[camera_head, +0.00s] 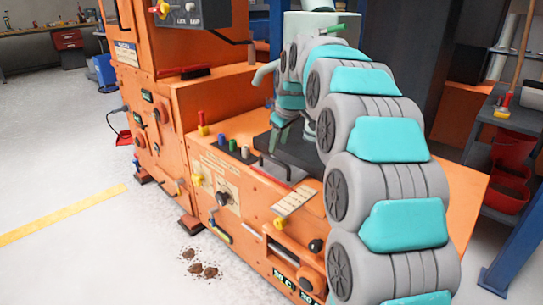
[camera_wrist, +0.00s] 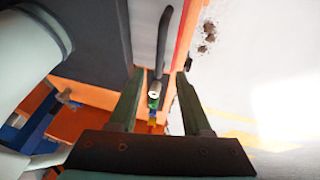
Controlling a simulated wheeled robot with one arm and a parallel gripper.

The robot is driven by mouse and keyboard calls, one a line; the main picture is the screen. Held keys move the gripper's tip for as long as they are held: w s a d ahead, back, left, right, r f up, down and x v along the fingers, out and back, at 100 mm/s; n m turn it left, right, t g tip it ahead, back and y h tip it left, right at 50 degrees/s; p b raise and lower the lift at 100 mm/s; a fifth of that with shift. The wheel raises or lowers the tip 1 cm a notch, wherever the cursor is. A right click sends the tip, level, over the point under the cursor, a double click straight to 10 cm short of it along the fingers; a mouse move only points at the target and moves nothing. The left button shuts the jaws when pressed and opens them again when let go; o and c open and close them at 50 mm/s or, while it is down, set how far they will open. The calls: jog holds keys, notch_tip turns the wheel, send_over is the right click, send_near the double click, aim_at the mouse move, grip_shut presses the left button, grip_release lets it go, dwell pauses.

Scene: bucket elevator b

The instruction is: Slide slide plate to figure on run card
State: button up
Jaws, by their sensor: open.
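In the head view, a dark flat plate (camera_head: 296,148), which looks like the slide plate, lies on top of the orange machine, partly hidden by my arm. A black bent handle (camera_head: 267,168) stands at its front edge. My gripper (camera_head: 288,136) is above this plate with its fingers pointing down. In the wrist view my gripper (camera_wrist: 160,73) is open and empty. A dark curved bar (camera_wrist: 164,40), which looks like the handle, shows beyond and between the fingertips; I cannot tell if they touch it. A beige marked card (camera_head: 293,200) sits at the machine's front edge; its figures are unreadable.
The orange machine's top carries coloured knobs (camera_head: 232,146) and a red-topped lever (camera_head: 202,123). A yellow knob (camera_head: 279,223) is on its front. Brown spills (camera_head: 205,270) lie on the floor. A shelf with red bins (camera_head: 508,185) stands at right.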

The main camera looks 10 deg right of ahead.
aim_at(274, 160)
jog(key=x, duration=0.7)
jog(key=shift+f, duration=0.2)
jog(key=shift+r, duration=0.1)
grip_shut()
dwell(1.1)
